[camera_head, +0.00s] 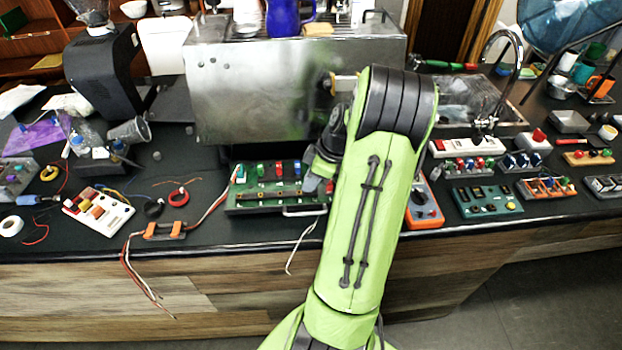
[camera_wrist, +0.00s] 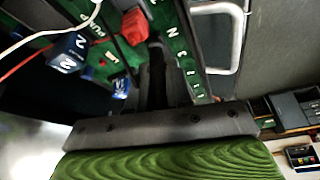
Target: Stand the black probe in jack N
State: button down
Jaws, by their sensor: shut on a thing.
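The green board (camera_head: 240,209) with switches and terminals lies on the counter in front of the steel machine. In the wrist view, the board (camera_wrist: 186,62) carries white letters, with an N among them; the jack hole by the N cannot be made out. My gripper (camera_head: 320,172) is low over the board's right end, partly hidden by my arm. In the wrist view, my gripper (camera_wrist: 157,75) is shut on a dark, slim thing that looks like the black probe (camera_wrist: 157,58). Its outline blends with the fingers, and its tip and any contact with the jack cannot be told.
A blue block marked 2 (camera_wrist: 68,52) and a red part (camera_wrist: 134,26) stand close by my fingers. A metal handle (camera_wrist: 236,38) runs along the board's front. An orange meter (camera_head: 424,208) lies right of my arm. A white wire (camera_head: 298,249) hangs over the counter edge.

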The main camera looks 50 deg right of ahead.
dwell(0.3)
jog(key=c, duration=1)
grip_release()
jog(key=shift+o, duration=0.2)
jog(key=p+v, duration=0.3)
jog(key=v, duration=1.2)
jog(key=shift+r, duration=0.35)
jog(key=shift+d, duration=0.1)
